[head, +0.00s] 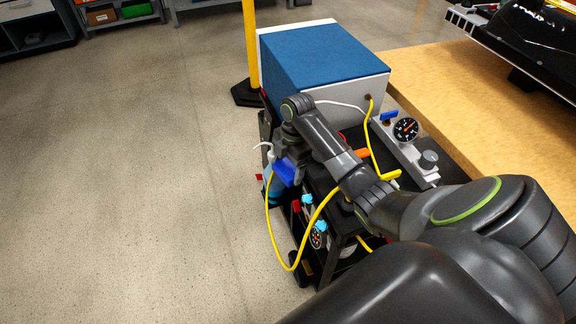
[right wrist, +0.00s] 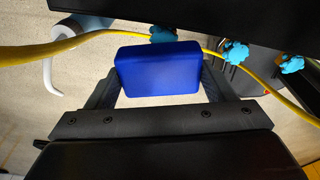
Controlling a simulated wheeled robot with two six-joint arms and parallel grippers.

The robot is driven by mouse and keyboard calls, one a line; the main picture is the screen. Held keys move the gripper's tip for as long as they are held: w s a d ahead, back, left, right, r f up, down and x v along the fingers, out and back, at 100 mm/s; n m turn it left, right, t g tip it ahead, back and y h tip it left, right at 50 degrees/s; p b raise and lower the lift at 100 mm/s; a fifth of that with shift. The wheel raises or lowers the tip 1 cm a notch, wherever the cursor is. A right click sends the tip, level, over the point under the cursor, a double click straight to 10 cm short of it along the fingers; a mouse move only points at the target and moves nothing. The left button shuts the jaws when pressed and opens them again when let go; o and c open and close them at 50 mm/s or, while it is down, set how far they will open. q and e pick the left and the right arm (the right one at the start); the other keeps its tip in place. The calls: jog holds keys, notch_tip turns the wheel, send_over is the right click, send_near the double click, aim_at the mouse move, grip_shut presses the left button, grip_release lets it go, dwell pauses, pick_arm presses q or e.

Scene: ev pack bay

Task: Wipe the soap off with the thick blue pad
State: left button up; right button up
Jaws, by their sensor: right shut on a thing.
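The thick blue pad (head: 286,172) is held by my right gripper (head: 291,160) at the left side of the black cart. In the right wrist view the blue pad (right wrist: 158,69) sits squarely between the two dark fingers of my right gripper (right wrist: 160,82), which is shut on it. A yellow hose (right wrist: 95,37) passes just beyond the pad. I cannot make out any soap in either view. Whether the pad touches anything beyond it cannot be told. My left gripper is not in view.
A cart (head: 331,262) carries a blue-topped box (head: 325,55), a gauge (head: 405,129) and light-blue knobs (head: 307,199). The yellow hose (head: 269,225) loops out at the cart's left. A wooden table (head: 445,85) stands at right and a yellow post (head: 250,45) behind. The left floor is clear.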

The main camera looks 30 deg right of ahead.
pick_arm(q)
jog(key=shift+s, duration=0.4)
pick_arm(e)
jog(key=shift+f, duration=0.2)
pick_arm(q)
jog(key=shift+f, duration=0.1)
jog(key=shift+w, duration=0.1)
pick_arm(e)
jog(key=shift+f, duration=0.1)
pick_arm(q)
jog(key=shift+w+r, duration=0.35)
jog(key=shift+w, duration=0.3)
pick_arm(e)
jog(key=shift+d, duration=0.1)
pick_arm(q)
jog(key=shift+p, duration=0.3)
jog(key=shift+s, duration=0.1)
pick_arm(e)
jog(key=shift+s, duration=0.1)
